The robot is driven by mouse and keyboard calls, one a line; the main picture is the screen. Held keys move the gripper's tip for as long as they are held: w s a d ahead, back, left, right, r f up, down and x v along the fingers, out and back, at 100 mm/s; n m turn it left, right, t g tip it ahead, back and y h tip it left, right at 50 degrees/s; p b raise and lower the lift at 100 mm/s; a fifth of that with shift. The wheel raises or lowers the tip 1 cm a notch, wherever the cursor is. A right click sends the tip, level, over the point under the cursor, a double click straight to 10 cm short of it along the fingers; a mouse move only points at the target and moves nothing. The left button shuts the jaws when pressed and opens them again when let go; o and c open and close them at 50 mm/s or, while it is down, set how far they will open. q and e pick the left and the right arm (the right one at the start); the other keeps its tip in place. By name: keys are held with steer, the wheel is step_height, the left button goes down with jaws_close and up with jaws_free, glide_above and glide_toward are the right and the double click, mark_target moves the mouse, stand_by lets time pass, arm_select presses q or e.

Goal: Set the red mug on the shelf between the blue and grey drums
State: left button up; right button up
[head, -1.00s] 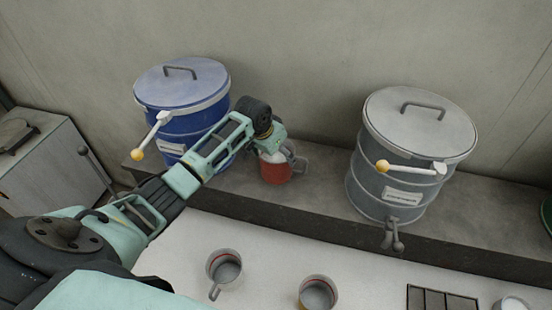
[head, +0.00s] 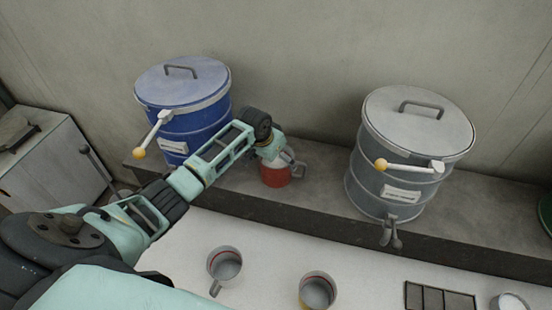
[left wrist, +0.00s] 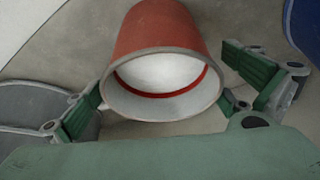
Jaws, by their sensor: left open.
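The red mug (head: 275,176) stands upright on the grey shelf (head: 325,185), between the blue drum (head: 190,120) at left and the grey drum (head: 400,155) at right. It is nearer the blue drum. A grey handle shows at its right side. My left gripper (head: 277,150) is at the top of the mug and partly hides it. In the left wrist view the mug (left wrist: 155,35) lies between the spread green fingers of my left gripper (left wrist: 165,95), its white inside and red ring facing the camera. My right gripper is not in view.
A white table (head: 180,235) in front holds two grey mugs (head: 225,266) (head: 317,290), a dark divided tray (head: 440,298) and a white-filled cup (head: 510,303). A wall stands behind the shelf.

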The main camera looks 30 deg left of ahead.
arm_select(q)
steer(key=b+v, duration=0.1)
steer(key=v, duration=1.1)
steer(key=shift+r+b, duration=0.2)
steer(key=shift+b, duration=0.1)
steer(key=shift+w, duration=0.1)
